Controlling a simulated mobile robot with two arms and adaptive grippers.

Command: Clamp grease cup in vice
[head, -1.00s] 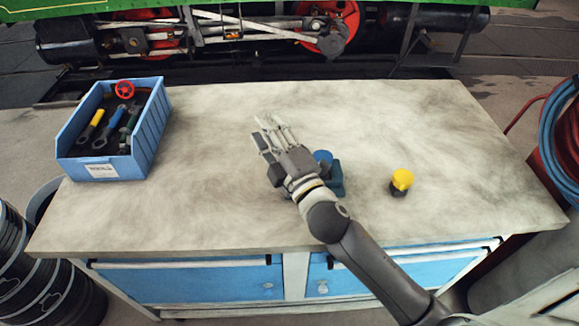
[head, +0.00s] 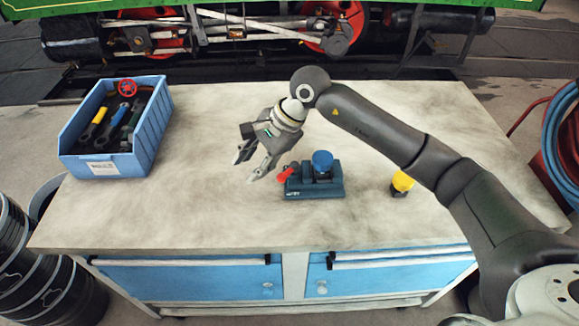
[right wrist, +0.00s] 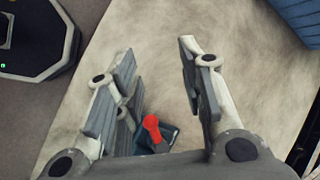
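The vice (head: 315,188) is a small dark teal block on the worktop, with a red handle (head: 287,174) at its left end. A grease cup with a blue cap (head: 322,160) stands upright in or on the vice; I cannot tell whether the jaws grip it. My right gripper (head: 244,170) is open and empty, left of the vice, its fingers pointing down-left. In the right wrist view the red handle (right wrist: 152,126) shows near the finger bases, with part of the vice behind; no contact is visible. My left gripper is not in view.
A blue bin (head: 145,135) with several tools stands at the back left. The worktop (head: 180,215) is clear at left and front. A blue hose hangs at right.

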